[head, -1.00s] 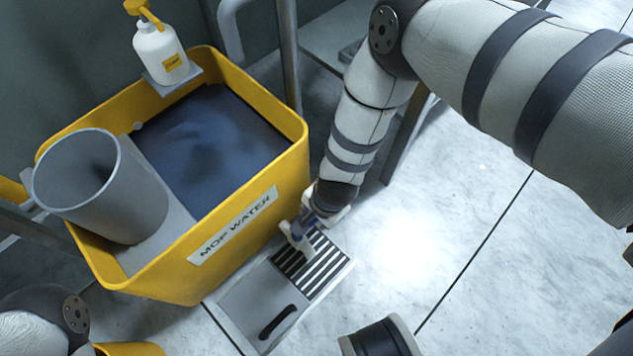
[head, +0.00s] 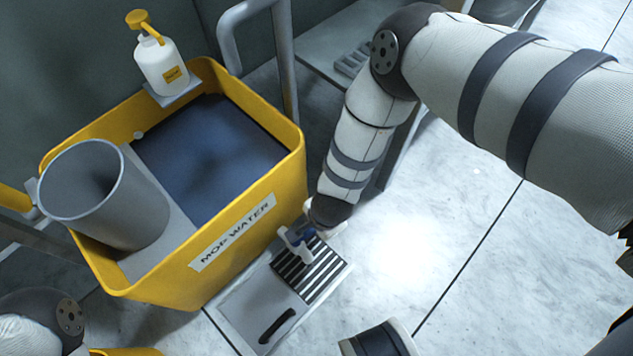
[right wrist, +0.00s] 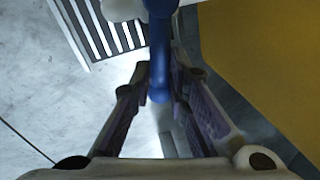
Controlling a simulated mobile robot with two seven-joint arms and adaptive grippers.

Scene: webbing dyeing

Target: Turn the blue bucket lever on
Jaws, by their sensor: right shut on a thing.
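The blue lever (right wrist: 160,62) runs down the right wrist view, its rounded lower end between the fingers. My right gripper (right wrist: 163,88) is shut on it. In the head view my right gripper (head: 303,243) is low beside the front right of the yellow mop bucket (head: 285,190), above a striped grate. Only a small bit of blue shows there, and the lever's mounting is hidden. The bucket is labelled MOP WATER and holds dark water. Part of my left arm shows at the lower left; its gripper is out of view.
A grey wringer cylinder (head: 140,215) stands in the bucket's left side. A white pump bottle (head: 160,65) sits on a ledge at its back corner. A grey floor plate (head: 250,305) with a dark handle lies below the grate (head: 318,268).

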